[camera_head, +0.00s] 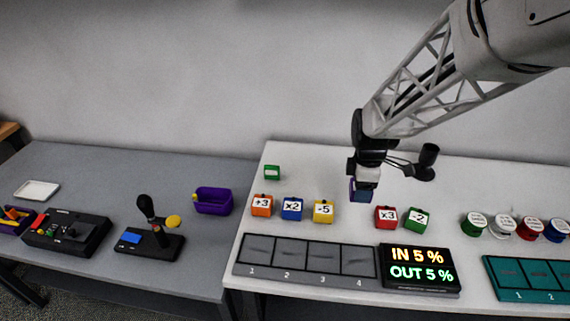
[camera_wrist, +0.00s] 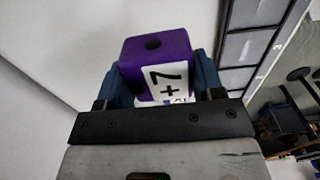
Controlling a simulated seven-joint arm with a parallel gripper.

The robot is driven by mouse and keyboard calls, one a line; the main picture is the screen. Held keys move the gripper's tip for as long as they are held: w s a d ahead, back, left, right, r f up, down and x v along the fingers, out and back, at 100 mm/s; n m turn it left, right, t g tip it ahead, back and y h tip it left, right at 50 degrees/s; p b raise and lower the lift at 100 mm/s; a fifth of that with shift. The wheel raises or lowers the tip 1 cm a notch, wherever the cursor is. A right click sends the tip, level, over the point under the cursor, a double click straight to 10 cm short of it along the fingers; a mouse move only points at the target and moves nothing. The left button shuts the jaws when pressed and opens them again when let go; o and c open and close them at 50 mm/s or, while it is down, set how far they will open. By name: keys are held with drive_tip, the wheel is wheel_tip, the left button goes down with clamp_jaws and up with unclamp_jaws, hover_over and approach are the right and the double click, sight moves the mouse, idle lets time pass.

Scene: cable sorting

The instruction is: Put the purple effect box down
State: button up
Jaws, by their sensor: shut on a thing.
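The purple effect box (camera_wrist: 158,48) has a round hole in its end and a white label that seems to read "+7". In the wrist view it sits between the blue fingers of my gripper (camera_wrist: 163,80), which is shut on it. In the head view my gripper (camera_head: 363,182) is over the white table (camera_head: 310,165), behind the gap between the yellow "-5" box (camera_head: 323,211) and the red "x3" box (camera_head: 385,217). The purple box is mostly hidden there by the fingers. I cannot tell its exact height above the table.
Orange "+3" (camera_head: 262,205), blue "x2" (camera_head: 292,209) and green "-2" (camera_head: 417,220) boxes share the row. A four-slot board (camera_head: 307,276) and a display (camera_head: 420,288) reading "IN 5 % OUT 5 %" lie in front. A black stand (camera_head: 425,163) is right.

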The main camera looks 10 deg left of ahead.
wheel_tip(320, 180, up, 5)
drive_tip(key=shift+r, duration=0.1)
drive_tip(key=w+a+r+n, duration=0.1)
drive_tip(key=w+a, duration=0.3)
drive_tip(key=a, duration=0.5)
drive_tip(key=w+a+n, duration=0.2)
drive_tip(key=w+a, duration=0.1)
drive_tip(key=a, duration=0.6)
drive_tip(key=w+a+r+n, duration=0.1)
drive_tip(key=w+a, duration=0.3)
drive_tip(key=a, duration=0.5)
drive_tip(key=s+a+f+n, duration=0.1)
drive_tip(key=s+a+n, duration=0.25)
drive_tip(key=a, duration=1.65)
drive_tip(key=s+a+f+n, duration=0.15)
drive_tip(key=s+a, duration=0.25)
drive_tip(key=a, duration=1.6)
wheel_tip(320, 180, down, 15)
drive_tip(key=shift+w+d+f, duration=0.2)
drive_tip(key=shift+w+d, duration=0.05)
